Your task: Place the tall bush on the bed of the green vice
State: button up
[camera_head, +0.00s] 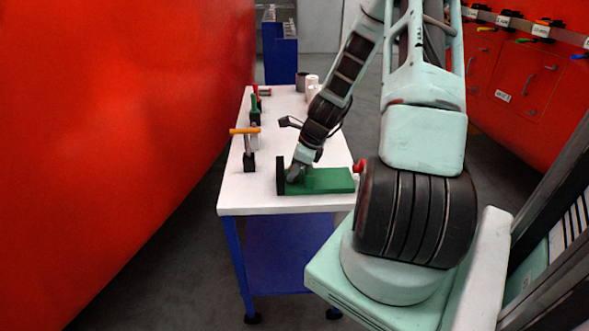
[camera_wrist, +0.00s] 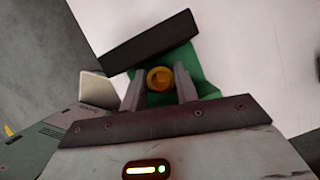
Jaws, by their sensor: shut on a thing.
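The green vice (camera_head: 330,181) lies on the white table near its front edge, with an upright black jaw (camera_head: 280,175) at its left end. My gripper (camera_head: 295,175) is low over the vice bed, just right of that jaw. In the wrist view my gripper (camera_wrist: 160,83) is shut on a round brass-coloured bush (camera_wrist: 158,78), seen from its end with a dark hole. The green bed (camera_wrist: 205,86) shows behind the bush, and the black jaw (camera_wrist: 150,42) lies beyond it. Whether the bush touches the bed cannot be told. The bush is hidden in the head view.
An orange-handled tool (camera_head: 249,160) stands left of the vice on the white table (camera_head: 240,199). Green and red-handled items stand behind it. A grey cup (camera_head: 301,80) and a white cylinder (camera_head: 312,82) stand at the far end. A red wall (camera_head: 120,120) runs along the left.

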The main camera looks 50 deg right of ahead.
jog(key=o, duration=0.8)
jog(key=shift+f, duration=0.1)
jog(key=shift+r, duration=0.25)
jog(key=v, duration=1.2)
